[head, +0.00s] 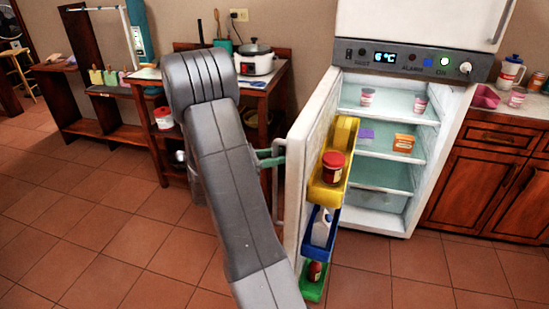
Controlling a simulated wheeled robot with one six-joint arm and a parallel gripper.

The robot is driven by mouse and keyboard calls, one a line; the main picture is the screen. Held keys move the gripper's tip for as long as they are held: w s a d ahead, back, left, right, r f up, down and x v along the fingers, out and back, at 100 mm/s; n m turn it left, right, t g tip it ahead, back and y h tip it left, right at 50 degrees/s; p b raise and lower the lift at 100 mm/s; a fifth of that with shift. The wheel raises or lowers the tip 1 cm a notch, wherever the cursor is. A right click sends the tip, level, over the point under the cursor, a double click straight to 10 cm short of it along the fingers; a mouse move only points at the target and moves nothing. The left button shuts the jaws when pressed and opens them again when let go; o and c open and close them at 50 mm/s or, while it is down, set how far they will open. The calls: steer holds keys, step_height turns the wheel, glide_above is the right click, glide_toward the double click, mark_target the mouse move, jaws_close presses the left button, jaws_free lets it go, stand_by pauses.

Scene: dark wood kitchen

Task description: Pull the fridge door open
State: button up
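The fridge (395,190) stands right of centre with its lower door (308,135) swung wide open to the left. The lit inside shows shelves with small tubs and boxes. The door's inner side carries yellow, blue and green bins with jars and a white bottle. The door's long handle (278,188) is on its outer, left side. My gripper (271,157) shows only as greenish fingers at the upper part of the handle, beside the door's outer face. My grey arm hides part of it, and I cannot tell whether the fingers are closed on the handle.
A wooden side table (270,88) with a white cooker (255,60) stands behind my arm and the door. A low shelf unit (110,125) is at the left. Wooden cabinets (485,180) adjoin the fridge at the right. The tiled floor (110,230) at the left front is clear.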

steer(key=shift+f, duration=0.1)
steer(key=v, duration=1.3)
steer(key=shift+s+a, duration=0.2)
steer(key=shift+a, duration=0.2)
steer(key=x, duration=1.4)
steer(key=shift+s, duration=0.15)
